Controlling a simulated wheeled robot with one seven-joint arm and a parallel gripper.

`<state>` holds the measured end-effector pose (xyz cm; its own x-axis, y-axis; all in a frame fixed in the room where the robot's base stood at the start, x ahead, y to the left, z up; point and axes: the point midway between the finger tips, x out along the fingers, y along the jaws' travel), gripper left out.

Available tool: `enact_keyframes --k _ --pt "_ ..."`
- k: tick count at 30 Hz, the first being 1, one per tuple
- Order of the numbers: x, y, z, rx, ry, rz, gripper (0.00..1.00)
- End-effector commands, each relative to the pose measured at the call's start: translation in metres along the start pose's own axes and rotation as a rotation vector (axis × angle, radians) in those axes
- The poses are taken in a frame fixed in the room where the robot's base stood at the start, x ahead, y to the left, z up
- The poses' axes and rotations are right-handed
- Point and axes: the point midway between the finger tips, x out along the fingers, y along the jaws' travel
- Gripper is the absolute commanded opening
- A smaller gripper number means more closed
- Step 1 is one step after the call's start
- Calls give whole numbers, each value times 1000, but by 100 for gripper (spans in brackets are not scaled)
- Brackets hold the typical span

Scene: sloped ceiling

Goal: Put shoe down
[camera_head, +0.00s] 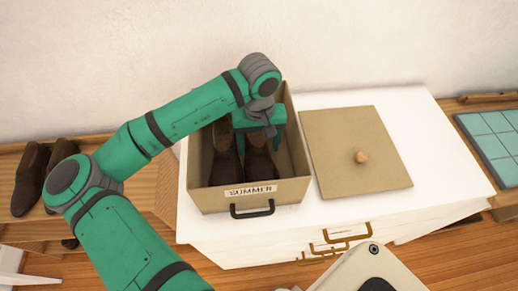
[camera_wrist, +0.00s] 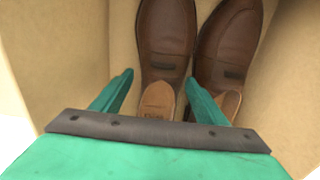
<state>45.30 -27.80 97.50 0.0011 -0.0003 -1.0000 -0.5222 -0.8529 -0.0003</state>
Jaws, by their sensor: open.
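Two brown leather shoes stand side by side in a tan box labelled SUMMER (camera_head: 205,195). In the head view the left shoe (camera_head: 224,168) and the right shoe (camera_head: 260,165) show below my arm, their rear parts hidden by it. In the wrist view the left shoe (camera_wrist: 165,40) and right shoe (camera_wrist: 230,45) lie on the box floor. My gripper (camera_wrist: 158,92) is open inside the box, its fingers either side of the left shoe's heel end. The right finger is close to the gap between the shoes. In the head view my gripper (camera_head: 258,118) is partly hidden by the wrist.
The box stands on a white drawer cabinet (camera_head: 420,130). A tan lid with a knob (camera_head: 350,180) lies to its right. Other brown shoes (camera_head: 30,175) sit on a wooden shelf at left. A teal-tiled tray (camera_head: 490,140) is at far right. The box walls surround my gripper.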

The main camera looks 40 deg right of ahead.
Motion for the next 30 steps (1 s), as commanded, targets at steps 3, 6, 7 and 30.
enact_keyframes --k 3,6,7,30 --pt "-26 0 -1 0 3 1 67" --pt "-46 0 -1 -1 3 0 67" --pt "-52 0 -1 -1 3 0 67" --pt "-91 0 0 0 0 0 67"
